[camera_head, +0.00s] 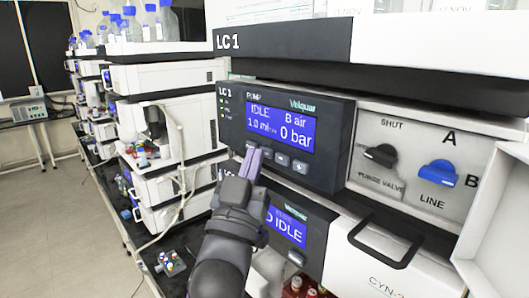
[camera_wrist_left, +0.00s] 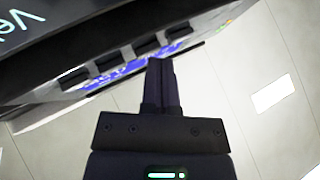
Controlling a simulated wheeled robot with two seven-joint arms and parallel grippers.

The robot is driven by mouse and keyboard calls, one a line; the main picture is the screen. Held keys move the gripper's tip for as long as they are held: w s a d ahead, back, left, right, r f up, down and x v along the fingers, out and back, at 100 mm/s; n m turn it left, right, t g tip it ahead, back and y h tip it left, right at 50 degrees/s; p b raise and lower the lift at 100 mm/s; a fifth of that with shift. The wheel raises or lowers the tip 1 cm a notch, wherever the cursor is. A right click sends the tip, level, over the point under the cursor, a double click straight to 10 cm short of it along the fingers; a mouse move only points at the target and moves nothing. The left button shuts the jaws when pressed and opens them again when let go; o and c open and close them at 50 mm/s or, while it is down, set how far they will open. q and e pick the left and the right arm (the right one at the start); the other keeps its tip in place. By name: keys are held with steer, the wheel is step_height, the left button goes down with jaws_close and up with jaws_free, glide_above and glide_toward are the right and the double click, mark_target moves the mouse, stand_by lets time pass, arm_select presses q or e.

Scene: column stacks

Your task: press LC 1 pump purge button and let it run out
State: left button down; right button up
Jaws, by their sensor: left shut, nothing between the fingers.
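The LC 1 pump module (camera_head: 335,135) faces me, with a blue display (camera_head: 280,124) reading IDLE, B air, 1.0 ml and 0 bar. A row of dark buttons (camera_head: 282,160) runs under the display; the row also shows in the left wrist view (camera_wrist_left: 108,61). My left gripper (camera_head: 252,155) is shut and empty, its fingertips in front of the left end of the row and hiding part of it. In the left wrist view its fingertips (camera_wrist_left: 160,62) are close to the buttons; I cannot tell whether they touch one. My right gripper is not in view.
A black purge valve knob (camera_head: 381,155) and a blue A/B knob (camera_head: 437,173) sit right of the display. A lower module (camera_head: 285,226) also reads IDLE. An open white door (camera_head: 497,225) stands at the right. More instrument stacks (camera_head: 165,75) line the left, beside open floor (camera_head: 45,220).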

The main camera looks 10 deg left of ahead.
arm_select(q)
steer(key=shift+w+d, duration=0.15)
steer(key=shift+w, duration=0.05)
stand_by(0.6)
steer(key=shift+s+a+p, duration=0.3)
steer(key=shift+s+a, duration=0.2)
steer(key=shift+s, duration=0.15)
steer(key=s+a, duration=0.1)
steer(key=s, duration=0.1)
steer(key=s+a+p, duration=0.1)
steer(key=s+a, duration=0.1)
steer(key=shift+f, duration=0.1)
stand_by(0.5)
